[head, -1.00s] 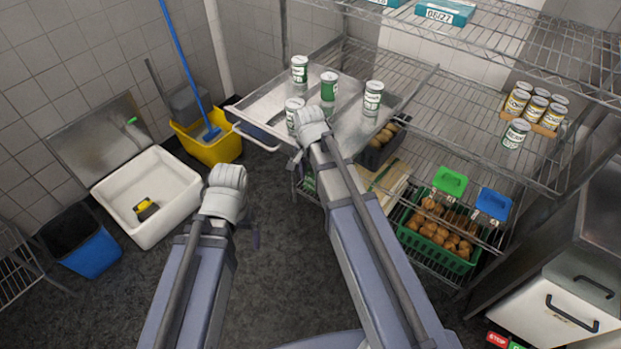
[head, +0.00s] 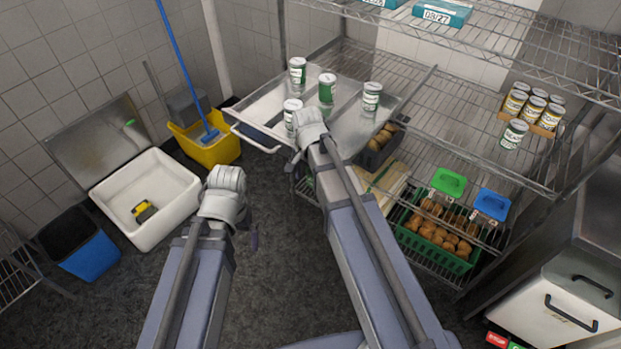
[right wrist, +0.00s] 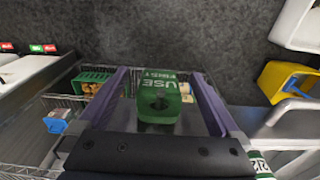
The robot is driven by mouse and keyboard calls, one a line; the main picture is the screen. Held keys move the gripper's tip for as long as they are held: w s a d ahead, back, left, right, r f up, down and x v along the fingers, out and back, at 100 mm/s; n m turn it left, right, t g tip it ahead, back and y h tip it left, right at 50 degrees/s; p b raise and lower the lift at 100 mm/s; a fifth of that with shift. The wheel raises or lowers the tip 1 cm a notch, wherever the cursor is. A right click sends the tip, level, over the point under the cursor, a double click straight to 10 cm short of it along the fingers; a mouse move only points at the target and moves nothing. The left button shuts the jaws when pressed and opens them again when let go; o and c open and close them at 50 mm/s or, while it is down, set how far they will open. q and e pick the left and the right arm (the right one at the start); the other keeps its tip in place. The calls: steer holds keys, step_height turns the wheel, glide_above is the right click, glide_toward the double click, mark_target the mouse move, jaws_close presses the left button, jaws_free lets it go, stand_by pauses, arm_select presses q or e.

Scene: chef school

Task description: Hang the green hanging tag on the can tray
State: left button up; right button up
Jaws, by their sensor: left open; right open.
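A green tag reading "USE FIRST" (right wrist: 158,95) sits between the parted fingers of my right gripper (right wrist: 158,74) in the right wrist view. The can tray (head: 262,104) is a metal tray on the wire shelf, sticking out at its front left, with several green-and-white cans (head: 327,88) on it. In the head view my right gripper (head: 298,170) is by the tray's front edge, mostly hidden behind my arm. Whether the tag hangs on the tray's edge is hidden. My left gripper (head: 252,236) is open and empty over the floor, mostly hidden.
Another green tag (head: 449,182) and a blue tag (head: 491,203) are on the lower shelf above a green crate (head: 458,262). More cans (head: 531,110) stand on the shelf at right. A yellow bucket (head: 214,150) and white sink (head: 155,205) stand left. Floor (head: 275,270) between my arms is clear.

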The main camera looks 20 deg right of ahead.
steer(key=r+p, duration=0.8)
steer(key=shift+s+a, duration=0.15)
steer(key=shift+a, duration=0.05)
steer(key=shift+f, duration=0.1)
steer(key=shift+f, duration=0.15)
step_height(320, 180, down, 7)
steer(key=b, duration=0.8)
steer(key=shift+d+f, duration=0.15)
steer(key=shift+f, duration=0.05)
steer(key=shift+f+b, duration=0.35)
steer(key=shift+f, duration=0.05)
steer(key=shift+s+a+r+p, duration=0.15)
steer(key=shift+a+r+p, duration=0.05)
steer(key=shift+r+p, duration=0.3)
steer(key=shift+s+a+r+p, duration=0.1)
steer(key=shift+a+r+p, duration=0.05)
steer(key=shift+r+p, duration=0.3)
steer(key=s+a, duration=0.5)
steer(key=a, duration=0.2)
steer(key=shift+s+a+r, duration=0.2)
steer(key=shift+s+r, duration=0.05)
steer(key=shift+s, duration=0.05)
stand_by(0.4)
